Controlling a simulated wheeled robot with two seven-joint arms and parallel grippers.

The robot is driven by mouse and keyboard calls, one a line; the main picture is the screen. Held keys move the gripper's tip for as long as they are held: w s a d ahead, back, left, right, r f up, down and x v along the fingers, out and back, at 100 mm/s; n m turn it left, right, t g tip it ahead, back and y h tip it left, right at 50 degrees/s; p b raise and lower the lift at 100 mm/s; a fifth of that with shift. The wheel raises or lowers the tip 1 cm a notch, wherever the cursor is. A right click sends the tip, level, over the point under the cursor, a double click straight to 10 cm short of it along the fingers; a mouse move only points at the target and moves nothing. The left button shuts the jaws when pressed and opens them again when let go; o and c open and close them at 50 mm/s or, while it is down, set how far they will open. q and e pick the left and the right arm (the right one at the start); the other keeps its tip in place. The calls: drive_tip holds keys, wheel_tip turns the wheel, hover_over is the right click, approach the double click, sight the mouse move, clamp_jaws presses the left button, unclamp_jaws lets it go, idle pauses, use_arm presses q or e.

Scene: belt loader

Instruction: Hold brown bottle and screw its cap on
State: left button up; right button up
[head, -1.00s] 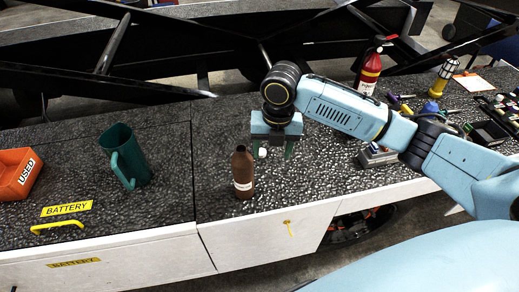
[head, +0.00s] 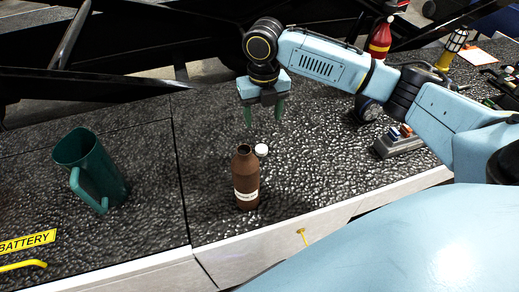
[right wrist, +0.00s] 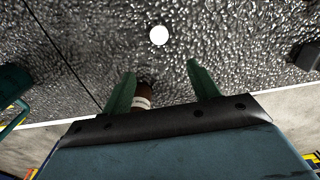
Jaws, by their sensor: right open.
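The brown bottle (head: 246,180) stands upright and uncapped on the dark bumpy counter, its dark mouth showing at the top. The white round cap (head: 261,150) lies on the counter just behind and to the right of the bottle's neck. In the right wrist view the cap (right wrist: 159,35) lies ahead of the fingers, and the bottle (right wrist: 144,97) shows partly behind the gripper's edge by the left finger. My right gripper (head: 264,115) is open and empty, with green fingers pointing down, above and behind the cap. My left gripper is not in view.
A green jug (head: 92,172) stands at the left. A grey box with coloured posts (head: 398,141) sits at the right, with a red bottle (head: 380,40) behind it. A black frame runs along the back. The counter around the brown bottle is clear.

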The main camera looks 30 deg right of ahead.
drive_tip(key=b, duration=0.1)
hover_over(262, 148)
drive_tip(key=s, duration=0.1)
drive_tip(key=f, duration=0.7)
drive_tip(key=shift+a+f, duration=0.25)
drive_tip(key=shift+f, duration=0.25)
drive_tip(key=f, duration=0.2)
drive_tip(key=w+f+b, duration=0.1)
drive_tip(key=f, duration=0.1)
drive_tip(key=shift+d+f, duration=0.2)
drive_tip(key=shift+f+b, duration=0.3)
drive_tip(key=shift+f, duration=0.2)
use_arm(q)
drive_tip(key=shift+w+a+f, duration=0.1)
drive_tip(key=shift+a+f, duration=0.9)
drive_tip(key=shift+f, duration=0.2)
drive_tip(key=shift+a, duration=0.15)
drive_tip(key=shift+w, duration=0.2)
use_arm(e)
drive_tip(key=c, duration=1.1)
